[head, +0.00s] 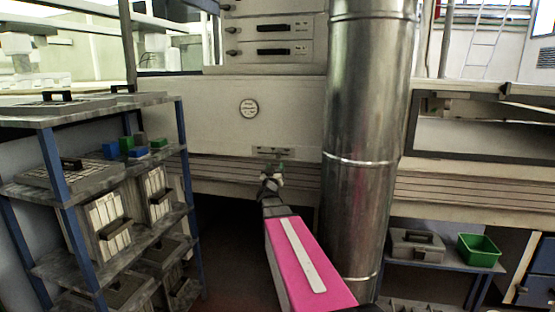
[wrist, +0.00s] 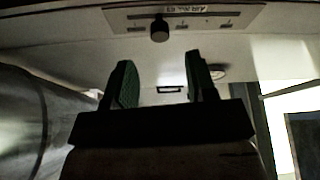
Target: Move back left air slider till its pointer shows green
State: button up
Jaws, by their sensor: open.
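The air slider's plate (head: 262,150) is on the pale front panel, left of the big metal duct. In the wrist view the plate (wrist: 205,17) runs along the top, with small marks and a label too blurred to read. Its dark round knob (wrist: 159,30) stands out near the middle of the plate. No pointer colour can be made out. My gripper (head: 272,177) is just below the plate in the head view. In the wrist view my gripper (wrist: 160,60) is open and empty, its green-padded fingers apart. The knob lies sideways between them but beyond the tips.
A round gauge (head: 249,108) sits on the panel above the plate. The metal duct (head: 365,140) stands close right of my arm. A shelf rack (head: 95,205) with boxes is at left. A low shelf at right holds a green bin (head: 479,250) and a grey case (head: 417,245).

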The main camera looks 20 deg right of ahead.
aim_at(278, 158)
jog(key=x, duration=0.7)
jog(key=shift+w+d+r, duration=0.1)
jog(key=shift+w, duration=0.05)
grip_shut()
